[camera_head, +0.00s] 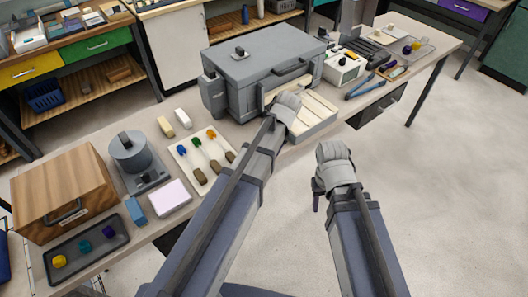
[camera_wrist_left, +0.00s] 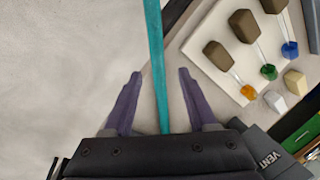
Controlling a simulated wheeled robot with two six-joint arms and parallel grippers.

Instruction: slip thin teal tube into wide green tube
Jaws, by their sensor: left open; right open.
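A long thin teal tube (camera_wrist_left: 156,60) runs lengthwise through the left wrist view, from the top edge down to the gripper's body. My left gripper (camera_wrist_left: 158,75) is open, with one purple finger on each side of the tube and a gap to both. How far the tube is from the fingers in depth I cannot tell. In the head view the left arm reaches toward the grey case, and its fingers are hidden. My right gripper (camera_head: 317,190) is open over the floor in front of the table edge. I cannot make out the wide green tube in either view.
A wooden box (camera_head: 65,190) stands far left. Floor at right is clear.

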